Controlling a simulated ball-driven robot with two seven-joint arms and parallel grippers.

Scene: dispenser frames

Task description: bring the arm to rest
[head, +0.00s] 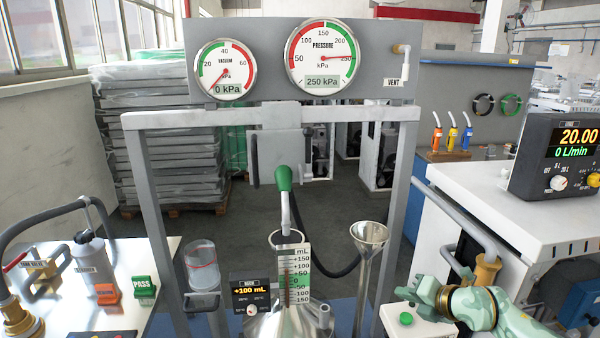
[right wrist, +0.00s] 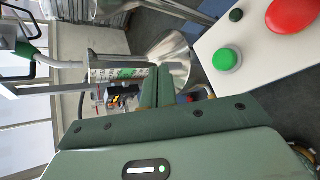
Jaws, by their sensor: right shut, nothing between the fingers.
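My right gripper (head: 420,293) is at the lower right of the head view, on my pale green arm (head: 478,307). It is above and beside a white box (head: 420,329) with a green button (head: 406,319). In the right wrist view the dark green fingers (right wrist: 158,88) are together with nothing between them. That view also shows the green button (right wrist: 226,59) and a red button (right wrist: 292,14) off to the right of the fingertips, apart from them. My left gripper is not in view.
A grey dispenser frame (head: 139,175) carries vacuum (head: 224,69) and pressure (head: 321,57) gauges. Beneath are a scaled metal vessel (head: 294,275) and a funnel (head: 369,237), left of my right gripper. A white cabinet (head: 500,193) stands behind my arm. A bench (head: 151,308) is left.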

